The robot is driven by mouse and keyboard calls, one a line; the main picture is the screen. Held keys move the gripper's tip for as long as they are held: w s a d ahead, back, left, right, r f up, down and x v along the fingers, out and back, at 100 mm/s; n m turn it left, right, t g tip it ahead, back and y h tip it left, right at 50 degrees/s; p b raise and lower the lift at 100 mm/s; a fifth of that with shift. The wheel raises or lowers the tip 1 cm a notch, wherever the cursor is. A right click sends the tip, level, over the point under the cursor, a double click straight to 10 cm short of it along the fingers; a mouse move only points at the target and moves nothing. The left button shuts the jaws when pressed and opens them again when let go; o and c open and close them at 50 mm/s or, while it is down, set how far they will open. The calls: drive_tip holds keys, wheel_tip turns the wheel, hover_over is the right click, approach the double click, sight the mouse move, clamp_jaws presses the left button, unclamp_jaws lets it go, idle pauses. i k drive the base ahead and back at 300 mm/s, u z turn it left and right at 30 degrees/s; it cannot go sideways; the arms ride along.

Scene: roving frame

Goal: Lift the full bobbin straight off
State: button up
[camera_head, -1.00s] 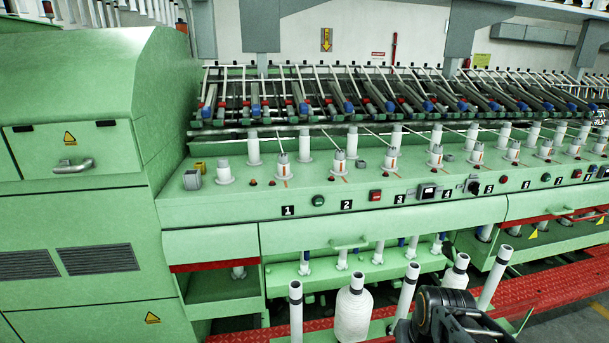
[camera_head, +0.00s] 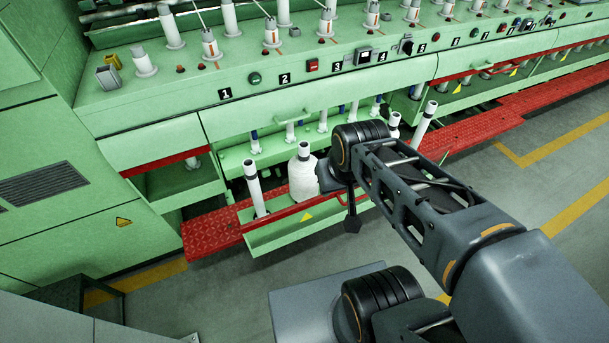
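The full bobbin (camera_head: 303,180), wound with white yarn and with a dark-banded tube top, stands upright in the green trough (camera_head: 285,236) low at the front of the machine. My gripper (camera_head: 342,196) is at the end of my arm, just right of the bobbin in the picture. It partly overlaps the bobbin's right edge; I cannot tell whether it touches. Its fingers are dark and seen from behind, so their opening is unclear.
A bare white tube (camera_head: 255,190) stands close left of the bobbin. Another tube (camera_head: 424,125) stands to the right, beyond my arm. The green machine panel (camera_head: 300,88) with numbered buttons overhangs behind. A red step plate (camera_head: 211,228) borders the trough; grey floor lies in front.

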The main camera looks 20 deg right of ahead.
sight(303, 185)
drive_tip(key=z, duration=1.45)
drive_tip(key=i, duration=1.2)
drive_tip(key=u, duration=4.2)
